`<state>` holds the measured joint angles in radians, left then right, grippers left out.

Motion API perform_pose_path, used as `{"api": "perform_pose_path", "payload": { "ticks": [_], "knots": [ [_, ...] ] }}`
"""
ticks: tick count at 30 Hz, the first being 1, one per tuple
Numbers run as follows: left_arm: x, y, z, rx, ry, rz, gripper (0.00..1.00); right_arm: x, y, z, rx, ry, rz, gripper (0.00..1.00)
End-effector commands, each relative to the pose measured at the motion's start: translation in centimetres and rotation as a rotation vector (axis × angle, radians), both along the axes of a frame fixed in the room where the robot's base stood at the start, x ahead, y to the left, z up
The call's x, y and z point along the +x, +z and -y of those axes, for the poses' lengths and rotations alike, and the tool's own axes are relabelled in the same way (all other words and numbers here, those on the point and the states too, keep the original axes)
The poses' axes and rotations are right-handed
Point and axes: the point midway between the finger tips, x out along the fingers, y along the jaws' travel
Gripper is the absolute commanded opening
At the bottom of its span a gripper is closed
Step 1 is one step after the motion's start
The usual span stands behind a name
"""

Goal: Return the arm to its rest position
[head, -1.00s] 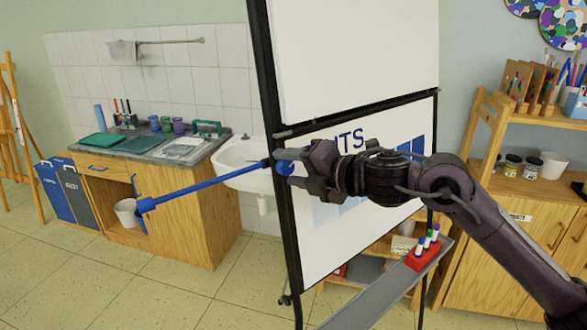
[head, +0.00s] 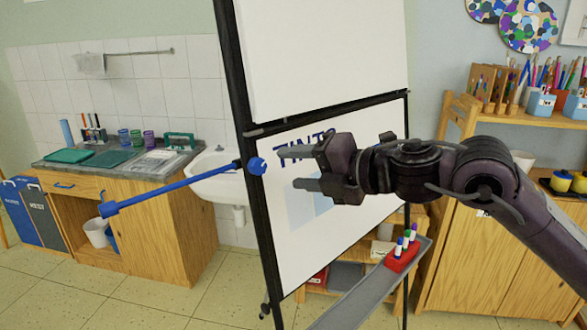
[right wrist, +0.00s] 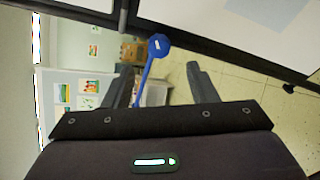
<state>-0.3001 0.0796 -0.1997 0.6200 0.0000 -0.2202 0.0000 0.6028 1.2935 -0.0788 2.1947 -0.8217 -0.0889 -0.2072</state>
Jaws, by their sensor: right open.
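My right gripper (head: 294,169) is open and empty in front of the lower whiteboard panel (head: 318,220) in the head view. Its two fingers point left, toward a blue lever (head: 180,183) with a round blue knob (head: 256,166) at the board's left post. The fingertips are apart from the knob. In the right wrist view, the open fingers (right wrist: 159,86) stand either side of the blue lever's line, and the round knob (right wrist: 159,45) shows beyond them. My left gripper is not in view.
A tray ledge (head: 375,290) with a red marker holder (head: 402,256) sits under the board, below my right arm. A wooden shelf (head: 500,113) with pencil pots stands at right. A sink (head: 212,180) and wooden cabinet (head: 160,222) are at left. The floor between is clear.

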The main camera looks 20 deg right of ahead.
Motion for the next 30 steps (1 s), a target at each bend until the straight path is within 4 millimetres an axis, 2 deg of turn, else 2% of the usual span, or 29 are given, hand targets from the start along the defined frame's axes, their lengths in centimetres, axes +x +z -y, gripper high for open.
{"api": "perform_pose_path", "payload": {
  "ticks": [7, 11, 16, 20, 21, 24, 27, 30],
  "knots": [
    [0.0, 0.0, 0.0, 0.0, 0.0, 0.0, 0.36, 0.2, -0.6, -0.4, 0.019, -0.005, -0.007, 0.52],
    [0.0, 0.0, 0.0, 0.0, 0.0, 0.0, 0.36, 1.1, -3.9, -2.2, 0.146, -0.052, -0.048, 0.52],
    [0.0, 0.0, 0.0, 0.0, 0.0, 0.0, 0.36, 1.4, -11.7, -4.2, 0.484, -0.278, -0.207, 0.52],
    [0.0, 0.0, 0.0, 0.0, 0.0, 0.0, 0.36, -0.6, -19.0, -3.7, 0.747, -0.566, -0.406, 0.52],
    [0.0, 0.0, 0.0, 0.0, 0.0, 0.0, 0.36, -1.8, -21.4, -3.3, 0.818, -0.67, -0.48, 0.52],
    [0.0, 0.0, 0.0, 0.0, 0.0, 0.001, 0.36, -5.5, -26.9, -2.5, 0.958, -0.921, -0.658, 0.52],
    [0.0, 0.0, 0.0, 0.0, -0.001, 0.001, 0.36, -9.1, -30.8, -2.0, 1.039, -1.122, -0.801, 0.52],
    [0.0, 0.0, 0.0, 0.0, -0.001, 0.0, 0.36, -12.5, -33.6, -1.9, 1.089, -1.286, -0.919, 0.52]
  ]
}}
